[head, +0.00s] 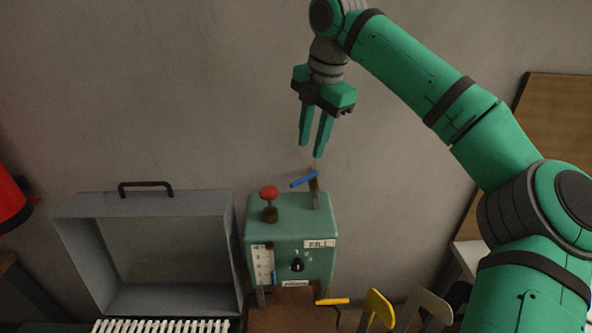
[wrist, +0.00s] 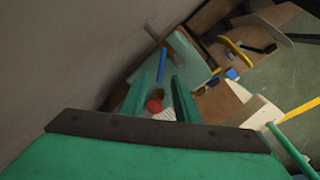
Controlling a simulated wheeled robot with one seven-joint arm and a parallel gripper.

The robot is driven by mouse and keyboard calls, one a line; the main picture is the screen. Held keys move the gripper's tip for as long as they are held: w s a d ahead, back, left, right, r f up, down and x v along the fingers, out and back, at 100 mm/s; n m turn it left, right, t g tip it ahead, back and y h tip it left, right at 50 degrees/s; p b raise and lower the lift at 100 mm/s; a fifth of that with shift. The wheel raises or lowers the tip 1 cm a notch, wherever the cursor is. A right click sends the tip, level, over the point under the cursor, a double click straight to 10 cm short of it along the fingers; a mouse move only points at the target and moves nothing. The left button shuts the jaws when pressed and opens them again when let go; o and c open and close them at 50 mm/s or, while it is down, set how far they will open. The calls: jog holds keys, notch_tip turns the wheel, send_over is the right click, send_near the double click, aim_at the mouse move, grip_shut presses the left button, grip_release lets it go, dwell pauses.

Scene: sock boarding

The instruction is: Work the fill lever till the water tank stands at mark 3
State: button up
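The fill lever has a blue handle (head: 303,179) on a brown arm and rises from the right of the green tank box's top. The box (head: 290,210) carries a FILL label (head: 319,244) on its front. Its white gauge (head: 262,265) has numbered marks; a short blue column (head: 272,278) stands low, around mark 1, hard to read exactly. My gripper (head: 312,150) hangs above the lever, fingers apart, empty and not touching it. In the wrist view the blue handle (wrist: 163,62) lies just beyond the fingertips.
A red knob (head: 268,193) stands on the box's top left, and a black dial (head: 297,264) is on its front. A yellow-handled crank (head: 333,301) sticks out below. A grey open case (head: 150,200) stands left, with a white ribbed strip (head: 160,326) before it. The wall is close behind.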

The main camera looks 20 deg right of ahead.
aim_at(306, 178)
jog(key=f, duration=0.3)
jog(key=w+f, duration=0.1)
jog(key=f, duration=0.4)
jog(key=shift+w+a+f, duration=0.25)
jog(key=shift+f, duration=0.15)
grip_shut()
